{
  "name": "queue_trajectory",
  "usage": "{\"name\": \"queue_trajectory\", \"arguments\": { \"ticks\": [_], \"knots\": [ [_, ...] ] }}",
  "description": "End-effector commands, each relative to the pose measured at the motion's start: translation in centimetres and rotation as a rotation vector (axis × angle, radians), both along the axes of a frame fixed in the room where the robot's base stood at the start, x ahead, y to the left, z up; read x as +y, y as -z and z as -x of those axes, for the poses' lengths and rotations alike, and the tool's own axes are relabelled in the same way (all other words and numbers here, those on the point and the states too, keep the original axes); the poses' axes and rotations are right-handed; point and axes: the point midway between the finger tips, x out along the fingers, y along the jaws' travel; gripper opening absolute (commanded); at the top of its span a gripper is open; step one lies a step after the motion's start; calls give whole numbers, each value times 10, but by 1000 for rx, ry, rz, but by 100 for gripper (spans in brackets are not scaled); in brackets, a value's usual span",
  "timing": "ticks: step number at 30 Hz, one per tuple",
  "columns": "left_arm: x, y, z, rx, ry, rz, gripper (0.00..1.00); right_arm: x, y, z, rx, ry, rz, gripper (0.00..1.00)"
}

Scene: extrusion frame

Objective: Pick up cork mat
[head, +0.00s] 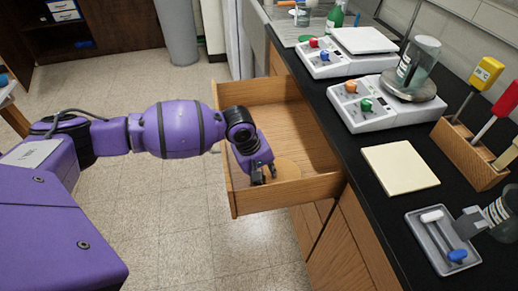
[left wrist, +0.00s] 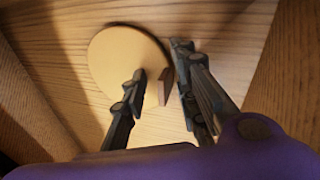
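The cork mat (head: 288,169) is a round tan disc lying in the open wooden drawer, near its front corner. In the left wrist view the mat (left wrist: 110,50) shows as a pale disc on the drawer bottom. My left gripper (head: 265,175) reaches down into the drawer at the mat's edge. In the left wrist view its fingers (left wrist: 160,62) are apart, one over the mat and the other beyond its rim. A small brown upright piece (left wrist: 165,86) shows between the fingers; I cannot tell whether it belongs to the mat. My right gripper is not seen.
The drawer's walls (head: 232,186) surround the gripper closely. The black counter (head: 375,215) to the right holds scales (head: 385,112), a cream pad (head: 400,168), a grey tray (head: 442,240) and a wooden tool block (head: 465,152). The floor left of the drawer is clear.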

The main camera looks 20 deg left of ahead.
Motion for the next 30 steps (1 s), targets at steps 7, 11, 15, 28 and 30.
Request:
{"name": "queue_trajectory", "arguments": {
  "ticks": [7, 11, 15, 28, 30],
  "knots": [
    [-1, -1, -4, -8, 1, -1, 27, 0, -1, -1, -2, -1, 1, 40],
    [-1, -1, -4, -8, 1, -1, 14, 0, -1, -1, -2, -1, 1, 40],
    [-1, -1, -4, -8, 1, -1, 0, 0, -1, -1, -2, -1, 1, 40],
    [-1, 0, -4, -7, 1, -1, 0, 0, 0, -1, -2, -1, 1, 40],
    [-1, 0, -4, -7, 1, -1, 0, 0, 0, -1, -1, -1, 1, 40]
  ]
}}
